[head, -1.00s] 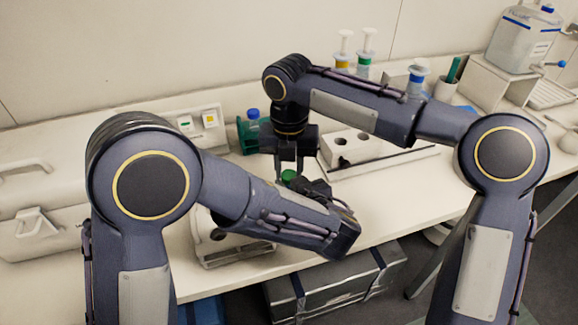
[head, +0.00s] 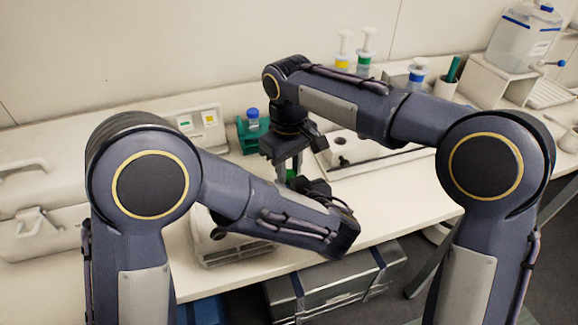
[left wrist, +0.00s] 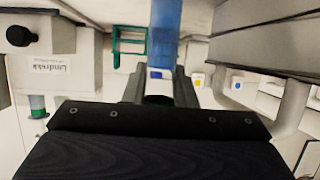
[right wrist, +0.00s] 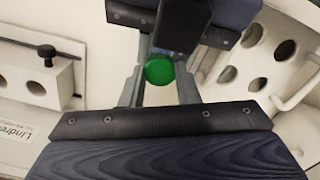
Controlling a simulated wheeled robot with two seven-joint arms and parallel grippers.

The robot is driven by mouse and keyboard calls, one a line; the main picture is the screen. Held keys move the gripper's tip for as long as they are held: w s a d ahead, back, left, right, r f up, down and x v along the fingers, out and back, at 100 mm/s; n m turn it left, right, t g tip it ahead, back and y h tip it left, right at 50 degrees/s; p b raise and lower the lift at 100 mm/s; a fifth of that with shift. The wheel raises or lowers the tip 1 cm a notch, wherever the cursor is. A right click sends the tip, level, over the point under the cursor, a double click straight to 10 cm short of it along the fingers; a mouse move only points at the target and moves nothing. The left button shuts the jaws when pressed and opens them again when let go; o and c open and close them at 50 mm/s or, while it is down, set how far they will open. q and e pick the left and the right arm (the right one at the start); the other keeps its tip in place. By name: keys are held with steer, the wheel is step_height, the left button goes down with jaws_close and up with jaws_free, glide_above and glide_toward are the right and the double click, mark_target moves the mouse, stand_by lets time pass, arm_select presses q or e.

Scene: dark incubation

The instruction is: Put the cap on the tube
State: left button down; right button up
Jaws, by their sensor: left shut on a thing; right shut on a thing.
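My left gripper (left wrist: 160,88) is shut on the tube (left wrist: 165,35), a clear bluish tube with a white and blue label. In the head view my left forearm hides the tube. My right gripper (right wrist: 158,78) points down and is shut on the green cap (right wrist: 159,70), which sits between its fingertips. The cap also shows in the head view (head: 292,175), just above my left gripper (head: 318,188). The two grippers are close together above the bench's front part. Whether the cap touches the tube's mouth is hidden.
A green rack (head: 247,138) with a blue-capped tube (head: 253,116) stands behind the grippers. A white block with holes (head: 350,148) lies to the right, and a white device (head: 232,252) is at the front edge. Syringe-like pieces (head: 364,55) stand at the back.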

steer(key=m, duration=0.7)
steer(key=o, duration=1.1)
steer(key=shift+r, duration=2.25)
steer(key=shift+c, duration=0.3)
